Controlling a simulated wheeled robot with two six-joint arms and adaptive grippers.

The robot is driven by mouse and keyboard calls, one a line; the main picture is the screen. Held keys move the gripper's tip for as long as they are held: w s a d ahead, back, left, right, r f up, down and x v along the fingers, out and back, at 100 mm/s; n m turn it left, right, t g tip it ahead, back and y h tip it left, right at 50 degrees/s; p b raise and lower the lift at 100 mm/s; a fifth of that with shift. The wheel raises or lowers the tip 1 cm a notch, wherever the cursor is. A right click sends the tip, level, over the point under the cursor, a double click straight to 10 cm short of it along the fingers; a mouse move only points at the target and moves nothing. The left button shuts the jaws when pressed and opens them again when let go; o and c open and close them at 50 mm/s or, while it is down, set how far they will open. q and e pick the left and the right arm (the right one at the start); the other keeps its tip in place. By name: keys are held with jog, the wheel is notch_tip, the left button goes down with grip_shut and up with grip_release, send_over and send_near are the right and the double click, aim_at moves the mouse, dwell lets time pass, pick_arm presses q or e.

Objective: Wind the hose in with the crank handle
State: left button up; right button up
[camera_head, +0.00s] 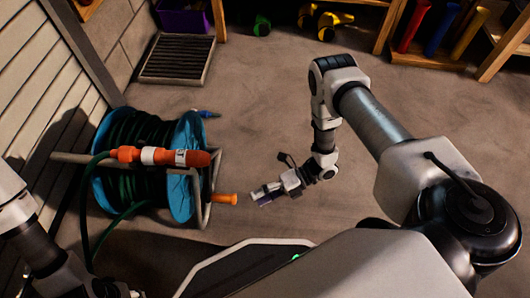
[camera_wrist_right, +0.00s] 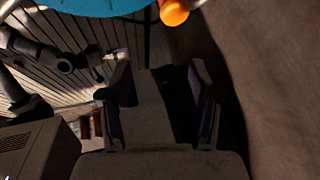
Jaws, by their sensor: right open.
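The hose reel has blue discs (camera_head: 180,190) with dark green hose (camera_head: 140,132) wound between them, on a grey tube frame at left. Its orange crank handle (camera_head: 224,198) sticks out to the right, near the floor. In the right wrist view the handle (camera_wrist_right: 174,11) is at the top edge, beside the blue disc (camera_wrist_right: 85,6). My right gripper (camera_head: 262,195) is open and empty, a short way right of the handle and apart from it. My left arm comes in at the lower left; its fingers cannot be made out.
An orange hose nozzle (camera_head: 160,157) lies across the reel's front. A small blue fitting (camera_head: 207,114) is behind the reel. A dark floor grate (camera_head: 178,58) and a purple bin (camera_head: 184,20) stand farther back. Slatted wall (camera_head: 45,110) bounds the left.

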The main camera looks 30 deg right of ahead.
aim_at(223, 198)
jog(key=w+a+f+b, duration=0.1)
jog(key=w+a, duration=0.1)
jog(key=a, duration=0.1)
jog(key=w+a+f+b, duration=0.1)
jog(key=w+a+b, duration=0.1)
jog(key=a, duration=0.1)
jog(key=w+a+f+b, duration=0.2)
jog(key=a, duration=0.1)
jog(key=shift+f, duration=0.1)
jog(key=shift+w+a+b, duration=0.3)
jog(key=shift+w+a, duration=0.1)
jog(key=shift+a, duration=0.15)
jog(key=c, duration=0.8)
